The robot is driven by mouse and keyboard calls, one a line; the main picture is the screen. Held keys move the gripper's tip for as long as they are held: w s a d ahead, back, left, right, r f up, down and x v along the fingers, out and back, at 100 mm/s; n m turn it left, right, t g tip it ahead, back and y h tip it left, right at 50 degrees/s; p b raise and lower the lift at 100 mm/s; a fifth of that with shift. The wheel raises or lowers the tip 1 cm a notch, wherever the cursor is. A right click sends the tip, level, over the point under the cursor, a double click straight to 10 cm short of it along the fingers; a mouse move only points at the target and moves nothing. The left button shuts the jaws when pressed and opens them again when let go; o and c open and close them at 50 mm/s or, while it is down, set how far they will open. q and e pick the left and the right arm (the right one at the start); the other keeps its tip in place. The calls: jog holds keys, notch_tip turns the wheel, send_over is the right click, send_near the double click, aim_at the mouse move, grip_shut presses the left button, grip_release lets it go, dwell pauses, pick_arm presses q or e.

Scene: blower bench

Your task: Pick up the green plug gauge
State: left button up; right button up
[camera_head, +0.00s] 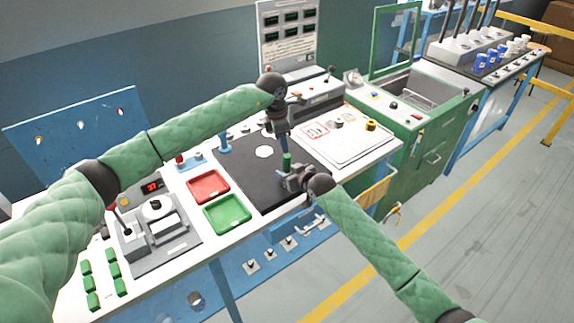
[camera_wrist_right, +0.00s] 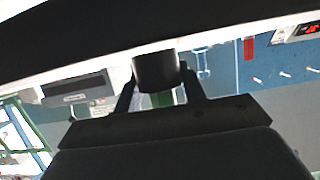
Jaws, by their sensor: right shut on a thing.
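The green plug gauge (camera_head: 287,161) stands about upright over the black mat (camera_head: 249,180). It has a green body, and a dark end lies between the fingers of my right gripper (camera_head: 291,177). In the right wrist view the fingers of my right gripper (camera_wrist_right: 162,84) flank the dark end of the green plug gauge (camera_wrist_right: 156,73), with some green behind it. My right gripper is shut on it. My left gripper (camera_head: 283,140) points down just above the gauge. Its fingers are too small and dark to tell whether they are open.
A red tray (camera_head: 208,187) and a green tray (camera_head: 228,213) sit left of the mat. A white board (camera_head: 345,140) with knobs is at the right. A grey instrument (camera_head: 314,102) stands behind. The bench's front edge runs close to my right gripper.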

aim_at(288, 162)
pick_arm(q)
jog(key=f, duration=0.3)
jog(key=d+f, duration=0.1)
jog(key=f, duration=0.5)
jog(key=shift+w+d+f, duration=0.2)
jog(key=shift+d, duration=0.15)
grip_shut()
